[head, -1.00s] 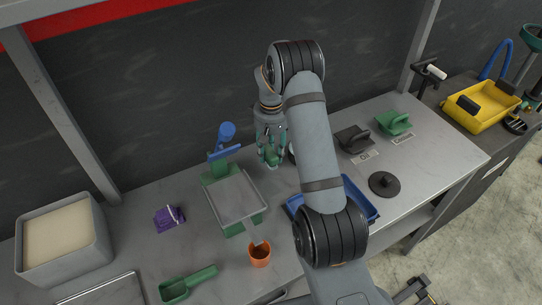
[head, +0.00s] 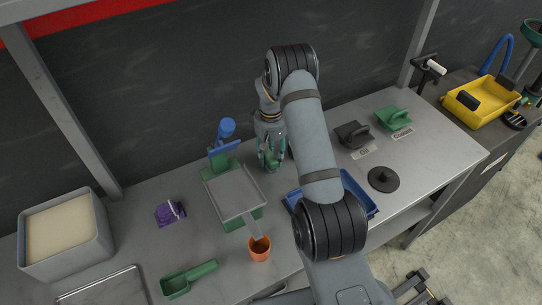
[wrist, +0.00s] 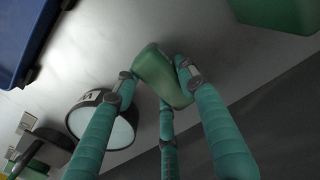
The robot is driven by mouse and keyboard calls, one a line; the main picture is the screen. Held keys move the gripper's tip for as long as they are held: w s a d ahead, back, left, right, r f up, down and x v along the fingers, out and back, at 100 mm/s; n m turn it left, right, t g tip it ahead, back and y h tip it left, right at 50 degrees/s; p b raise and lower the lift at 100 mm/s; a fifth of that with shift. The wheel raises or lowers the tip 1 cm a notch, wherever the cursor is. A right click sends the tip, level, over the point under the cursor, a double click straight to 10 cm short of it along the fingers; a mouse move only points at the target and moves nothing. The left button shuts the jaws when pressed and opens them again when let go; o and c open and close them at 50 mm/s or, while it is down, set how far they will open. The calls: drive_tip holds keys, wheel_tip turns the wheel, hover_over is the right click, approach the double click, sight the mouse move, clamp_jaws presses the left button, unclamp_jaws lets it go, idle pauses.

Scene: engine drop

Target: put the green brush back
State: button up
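A small green block-shaped thing sits among my fingers. It shows in the wrist view (wrist: 162,77) and, partly covered, in the head view (head: 272,162). It may be the green brush, but its bristles are not visible. My gripper (head: 272,165), with its teal fingers, points down at the back of the bench. In the wrist view my gripper (wrist: 158,75) has fingertips close on both sides of the green thing; whether they press on it I cannot tell. Another green block with a handle (head: 393,117) stands by the "Coolant" label, a black one (head: 352,133) by the "Oil" label.
A grey tray on a green stand (head: 235,194) with a blue part behind is left of my gripper. A blue tray (head: 362,200) lies partly under my arm. A round white-faced thing (wrist: 120,130) is close to my fingers. An orange cup (head: 259,249) stands in front.

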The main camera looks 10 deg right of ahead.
sight(270, 153)
drive_tip(key=o, duration=0.4)
drive_tip(key=shift+c, duration=0.2)
drive_tip(key=shift+r, duration=0.1)
drive_tip(key=shift+r+p, duration=0.4)
drive_tip(key=shift+p, duration=0.35)
drive_tip(key=shift+w+r+b, duration=0.15)
drive_tip(key=shift+r+b, duration=0.2)
drive_tip(key=shift+b, duration=0.35)
drive_tip(key=r+b, duration=0.2)
drive_tip(key=r, duration=0.7)
drive_tip(key=shift+a+r+b, duration=0.15)
drive_tip(key=shift+a+b, duration=0.05)
drive_tip(key=shift+b, duration=0.2)
drive_tip(key=f+p, duration=0.3)
drive_tip(key=f, duration=0.8)
drive_tip(key=shift+d, duration=0.2)
drive_tip(key=shift+r+p, duration=0.35)
drive_tip(key=shift+r, duration=0.15)
